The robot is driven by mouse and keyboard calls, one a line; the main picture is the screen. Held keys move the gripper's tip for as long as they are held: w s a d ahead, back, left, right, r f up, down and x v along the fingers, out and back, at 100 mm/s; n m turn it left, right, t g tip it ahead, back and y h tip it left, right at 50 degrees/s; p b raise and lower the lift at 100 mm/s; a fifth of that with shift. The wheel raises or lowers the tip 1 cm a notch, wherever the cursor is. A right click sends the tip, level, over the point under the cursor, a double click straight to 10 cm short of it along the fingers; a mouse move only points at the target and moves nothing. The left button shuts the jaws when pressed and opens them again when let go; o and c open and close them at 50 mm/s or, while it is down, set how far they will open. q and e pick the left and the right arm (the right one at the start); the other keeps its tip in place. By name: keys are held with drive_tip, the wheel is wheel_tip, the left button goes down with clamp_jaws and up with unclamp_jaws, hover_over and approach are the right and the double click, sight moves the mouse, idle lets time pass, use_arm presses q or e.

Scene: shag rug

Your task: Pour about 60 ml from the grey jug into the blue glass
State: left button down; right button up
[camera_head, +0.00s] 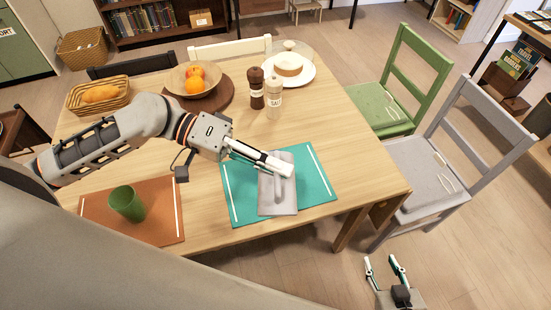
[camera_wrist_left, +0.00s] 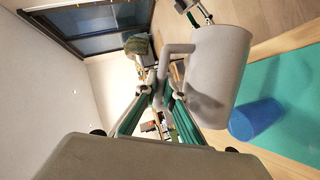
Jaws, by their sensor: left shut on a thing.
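My left gripper (camera_head: 283,168) is shut on the handle of the grey jug (camera_head: 270,202), above the teal placemat (camera_head: 236,206). The jug looks tipped far over on its side, with its handle uppermost. In the left wrist view the jug (camera_wrist_left: 216,80) and its handle, between the fingers of my left gripper (camera_wrist_left: 162,92), show clearly. The blue glass (camera_wrist_left: 257,119) stands on the teal placemat beside and below the jug; in the head view it is hidden. I see no stream, and the liquid levels are hidden. My right gripper (camera_head: 381,263) is open and empty, off the table.
A green glass (camera_head: 127,203) stands on the orange placemat (camera_head: 160,227). Chairs stand at the right side.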

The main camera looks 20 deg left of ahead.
sight(278, 191)
use_arm(q)
drive_tip(key=shift+w+r, duration=0.1)
drive_tip(key=shift+r, duration=0.05)
idle(0.3)
drive_tip(key=shift+w+r, duration=0.1)
idle(0.7)
drive_tip(key=shift+s+d+f+m+t+y, duration=0.15)
drive_tip(key=shift+s+d+f+m+t, duration=0.1)
drive_tip(key=shift+s+f+m, duration=0.25)
drive_tip(key=shift+s+d+f+m+t+y, duration=0.15)
drive_tip(key=shift+s+f+m+t, duration=0.15)
drive_tip(key=shift+s+f, duration=0.4)
drive_tip(key=shift+s+d+f+m+t+y, duration=0.1)
drive_tip(key=shift+s+f+m+t+y, duration=0.15)
drive_tip(key=shift+f, duration=0.25)
drive_tip(key=shift+s+d+f+m+t+y, duration=0.1)
drive_tip(key=shift+s+f+m, duration=0.2)
drive_tip(key=shift+f, duration=0.2)
drive_tip(key=shift+w, duration=0.1)
